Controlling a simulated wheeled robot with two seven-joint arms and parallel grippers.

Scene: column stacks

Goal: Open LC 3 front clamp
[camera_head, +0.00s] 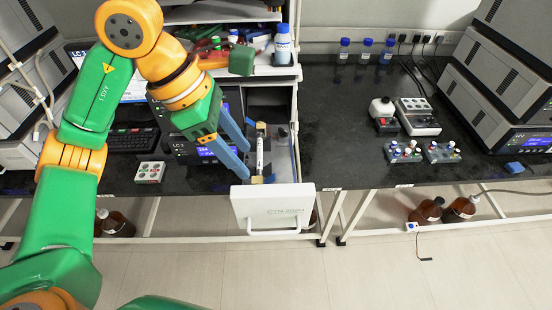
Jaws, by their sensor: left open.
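The column oven of the LC 3 stack stands open, its white front door (285,210) out toward me. Inside, a pale column (260,152) lies lengthwise, with a brownish front clamp (263,179) at its near end and another clamp (261,128) at its far end. My left gripper (246,163) is open, its two blue fingers just left of the column, the nearer tip close to the front clamp. I cannot tell whether it touches the clamp, or whether the clamp is open or shut. My right gripper is not in view.
A dark module with a lit display (205,151) sits left of the oven, under my left wrist. A blue-capped bottle (283,45) stands on the shelf behind. A small vial tray (150,172) lies at the left.

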